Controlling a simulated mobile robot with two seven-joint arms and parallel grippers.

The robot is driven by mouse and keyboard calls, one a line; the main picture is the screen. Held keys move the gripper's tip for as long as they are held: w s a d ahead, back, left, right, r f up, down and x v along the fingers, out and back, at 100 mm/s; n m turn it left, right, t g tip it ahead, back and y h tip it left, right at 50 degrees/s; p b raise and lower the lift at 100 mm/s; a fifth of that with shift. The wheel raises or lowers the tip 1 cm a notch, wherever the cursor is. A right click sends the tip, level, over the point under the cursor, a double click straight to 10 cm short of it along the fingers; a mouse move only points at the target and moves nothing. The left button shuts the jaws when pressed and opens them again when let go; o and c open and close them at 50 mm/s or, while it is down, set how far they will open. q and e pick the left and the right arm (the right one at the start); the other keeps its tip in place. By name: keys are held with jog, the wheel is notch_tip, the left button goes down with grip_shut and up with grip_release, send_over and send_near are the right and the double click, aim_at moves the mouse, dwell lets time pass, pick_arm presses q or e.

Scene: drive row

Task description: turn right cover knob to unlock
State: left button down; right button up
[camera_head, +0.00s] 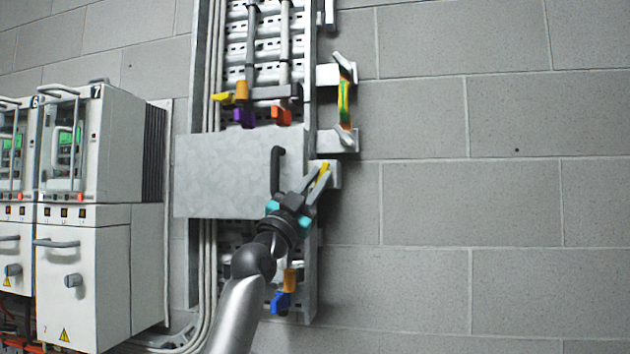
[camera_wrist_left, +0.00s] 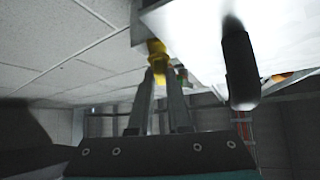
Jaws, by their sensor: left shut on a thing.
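A flat grey metal cover (camera_head: 222,178) spans the vertical wall channel, with a black bar handle (camera_head: 277,170) near its right edge. The handle also shows in the wrist view (camera_wrist_left: 240,68). The yellow knob (camera_head: 322,179) sits at the cover's right edge, by a light bracket. It also shows in the left wrist view (camera_wrist_left: 158,50) at the fingertips. My left gripper (camera_head: 317,176) is shut on the yellow knob, its fingers pointing up and right, just right of the handle. The fingers hide part of the knob, and its lock state cannot be told. My right gripper is not in view.
Above the cover are yellow, purple (camera_head: 244,118) and orange (camera_head: 281,115) clips. A green-yellow strip (camera_head: 344,102) hangs at upper right. A blue clip (camera_head: 281,302) is below. White cabinets (camera_head: 92,150) stand left. The block wall (camera_head: 480,200) at right is bare.

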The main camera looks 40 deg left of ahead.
pick_arm(q)
jog(key=shift+w+d+f+n+g+y+p, duration=0.1)
jog(key=shift+n+g+y+p, duration=0.4)
jog(key=shift+n+y, duration=1.3)
jog(key=shift+w+d+r+n+g+y+p, duration=0.2)
jog(key=shift+n+y+p, duration=0.45)
jog(key=shift+n+y, duration=1.15)
jog(key=shift+s+d+f+n+g+y+p, duration=0.15)
jog(key=shift+n+g+y+p, duration=0.35)
jog(key=shift+n+y, duration=1.25)
jog(key=shift+a+f+n, duration=0.1)
jog(key=shift+a+n, duration=0.05)
jog(key=shift+n, duration=0.3)
jog(key=c, duration=0.9)
grip_release()
jog(key=shift+o, duration=0.2)
jog(key=b+v, duration=0.3)
jog(key=v, duration=1.2)
